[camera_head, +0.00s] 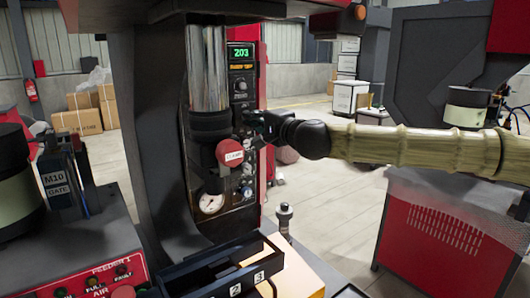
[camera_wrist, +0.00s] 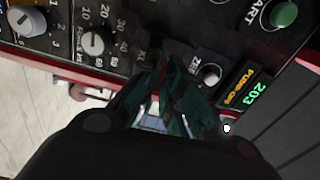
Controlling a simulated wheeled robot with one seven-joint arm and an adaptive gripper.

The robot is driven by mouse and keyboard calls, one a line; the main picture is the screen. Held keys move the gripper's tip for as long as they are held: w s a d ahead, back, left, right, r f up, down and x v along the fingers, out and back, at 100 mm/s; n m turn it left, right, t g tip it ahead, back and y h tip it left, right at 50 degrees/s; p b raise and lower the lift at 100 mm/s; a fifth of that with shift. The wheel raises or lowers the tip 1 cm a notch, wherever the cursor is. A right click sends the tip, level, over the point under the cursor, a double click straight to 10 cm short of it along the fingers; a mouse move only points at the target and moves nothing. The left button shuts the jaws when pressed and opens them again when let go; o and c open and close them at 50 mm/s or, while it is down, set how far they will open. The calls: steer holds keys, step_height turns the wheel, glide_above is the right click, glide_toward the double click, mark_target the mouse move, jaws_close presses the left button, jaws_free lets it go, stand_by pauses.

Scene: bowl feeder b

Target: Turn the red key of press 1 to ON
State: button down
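The press control panel (camera_head: 243,110) stands upright behind the round column in the head view. Its display (camera_head: 240,52) reads 203 in green, with an amber line below that reads PUMP OFF in the wrist view (camera_wrist: 243,88). My gripper (camera_head: 252,122) is at the panel's right side, below the upper knob. In the wrist view my dark fingers (camera_wrist: 163,65) reach the panel between a numbered dial (camera_wrist: 94,43) and a small pale round control (camera_wrist: 210,75). A small red and white patch shows between the fingers; I cannot tell whether it is the key. The fingers hide that part of the panel.
A round red labelled piece (camera_head: 229,152) and a gauge (camera_head: 211,203) sit below my gripper. A dark numbered tray (camera_head: 220,270) lies in front of the press. A red cabinet (camera_head: 440,235) stands at right.

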steer(key=shift+m+b, duration=0.4)
steer(key=c, duration=1.5)
jaws_free()
steer(key=shift+w, duration=0.15)
steer(key=shift+d, duration=0.1)
steer(key=shift+b+v, duration=0.4)
steer(key=shift+v, duration=3.1)
